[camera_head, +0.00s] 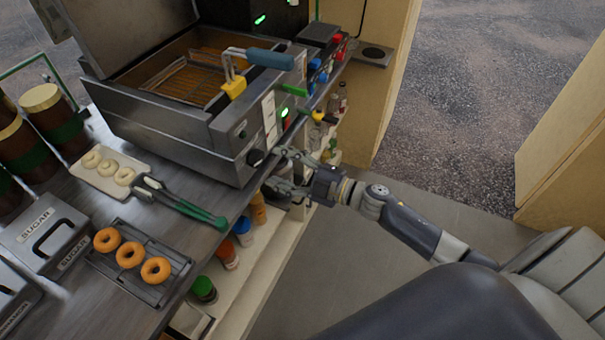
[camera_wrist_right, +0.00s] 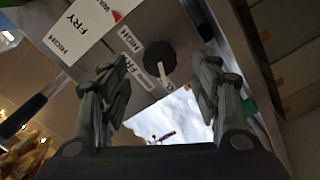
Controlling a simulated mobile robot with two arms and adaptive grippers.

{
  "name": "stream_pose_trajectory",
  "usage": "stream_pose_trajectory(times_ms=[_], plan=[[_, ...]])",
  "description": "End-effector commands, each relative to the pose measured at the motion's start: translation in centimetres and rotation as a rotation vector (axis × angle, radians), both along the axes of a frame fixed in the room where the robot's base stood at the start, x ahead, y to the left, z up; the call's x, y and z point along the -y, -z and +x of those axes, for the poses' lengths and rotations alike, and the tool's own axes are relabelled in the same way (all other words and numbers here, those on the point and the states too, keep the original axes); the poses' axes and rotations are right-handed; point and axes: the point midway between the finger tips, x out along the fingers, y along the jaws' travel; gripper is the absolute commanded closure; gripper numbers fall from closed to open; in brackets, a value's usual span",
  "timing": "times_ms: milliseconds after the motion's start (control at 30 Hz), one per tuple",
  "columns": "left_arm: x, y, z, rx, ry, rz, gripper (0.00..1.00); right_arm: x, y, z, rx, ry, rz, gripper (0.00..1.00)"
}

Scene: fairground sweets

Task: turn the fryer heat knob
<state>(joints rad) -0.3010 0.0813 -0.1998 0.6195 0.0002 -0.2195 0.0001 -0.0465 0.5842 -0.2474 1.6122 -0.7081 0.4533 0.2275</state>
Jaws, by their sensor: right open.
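The fryer (camera_head: 190,140) is a steel box on the counter with a basket inside. Its heat knob (camera_head: 255,158) is black and round, low on the front panel. In the right wrist view the knob (camera_wrist_right: 160,62) has a white pointer and sits by labels reading FRY and HIGH. My right gripper (camera_head: 281,170) is open just in front of the knob, with a gap between. In the wrist view the fingers of my right gripper (camera_wrist_right: 160,90) stand apart on either side below the knob, holding nothing. My left gripper is not in view.
Fried doughnuts (camera_head: 130,254) rest on a rack. Bottles (camera_head: 243,230) stand on the shelf below. Open floor (camera_head: 400,170) lies to the right.

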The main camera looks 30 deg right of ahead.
Motion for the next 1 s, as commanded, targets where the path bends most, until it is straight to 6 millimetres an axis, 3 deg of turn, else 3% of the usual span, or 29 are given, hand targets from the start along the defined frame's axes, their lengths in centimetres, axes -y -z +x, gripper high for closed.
stream_pose_trajectory(times_ms=[200, 400, 1000], plan=[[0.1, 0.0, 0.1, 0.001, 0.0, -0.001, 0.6, 2.6, 0.1, -3.4, -0.002, -0.001, -0.003, 0.42], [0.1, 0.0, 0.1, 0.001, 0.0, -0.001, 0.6, 3.9, 0.0, -5.2, -0.001, -0.001, -0.001, 0.42], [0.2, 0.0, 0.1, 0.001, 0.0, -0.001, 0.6, 4.3, -0.1, -5.6, 0.002, -0.002, -0.001, 0.42]])
